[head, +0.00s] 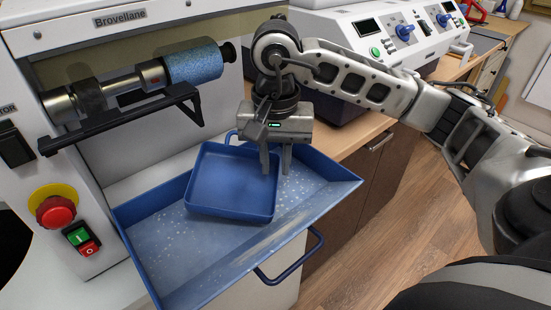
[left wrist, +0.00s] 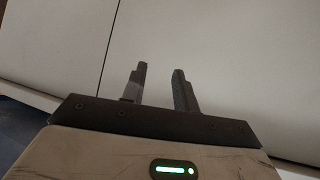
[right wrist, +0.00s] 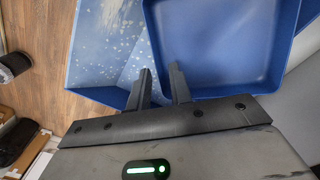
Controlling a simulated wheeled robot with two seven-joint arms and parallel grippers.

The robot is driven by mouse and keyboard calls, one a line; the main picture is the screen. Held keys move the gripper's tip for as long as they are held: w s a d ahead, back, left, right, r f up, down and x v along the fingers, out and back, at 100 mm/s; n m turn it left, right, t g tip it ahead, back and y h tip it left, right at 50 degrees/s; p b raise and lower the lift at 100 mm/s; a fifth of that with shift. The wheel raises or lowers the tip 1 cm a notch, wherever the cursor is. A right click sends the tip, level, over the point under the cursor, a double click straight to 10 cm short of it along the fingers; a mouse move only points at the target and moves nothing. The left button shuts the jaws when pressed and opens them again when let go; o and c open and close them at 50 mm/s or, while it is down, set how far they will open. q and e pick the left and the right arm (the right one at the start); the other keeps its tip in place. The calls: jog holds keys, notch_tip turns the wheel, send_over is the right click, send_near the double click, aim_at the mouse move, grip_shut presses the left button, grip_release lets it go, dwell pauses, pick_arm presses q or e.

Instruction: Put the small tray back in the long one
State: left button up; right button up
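The small blue tray (head: 230,180) is inside the long blue tray (head: 225,265), toward its back, turned at an angle to its walls. I cannot tell if it lies fully flat. My right gripper (head: 276,165) points down at its right wall, with one finger inside and one outside; a gap shows between the fingers. The right wrist view shows the small tray (right wrist: 220,45) and the fingers (right wrist: 160,85) astride its wall, apart. My left gripper (left wrist: 157,75) is open and empty before pale panels, and is not in the head view.
The long tray's loop handle (head: 290,262) sticks out at the front, and pale specks lie on its floor. Above it is the machine's blue roller (head: 192,65) with a black bar (head: 125,120). A red stop button (head: 57,212) is at left. A white control console (head: 400,30) stands behind.

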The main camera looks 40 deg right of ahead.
jog(key=shift+r+p, duration=0.5)
jog(key=shift+p, duration=0.05)
pick_arm(q)
jog(key=shift+a+r+p, duration=0.2)
jog(key=shift+r+p, duration=0.4)
jog(key=shift+p, duration=0.4)
pick_arm(e)
notch_tip(320, 180, up, 12)
jog(key=shift+r, duration=0.15)
pick_arm(q)
jog(key=shift+r, duration=0.1)
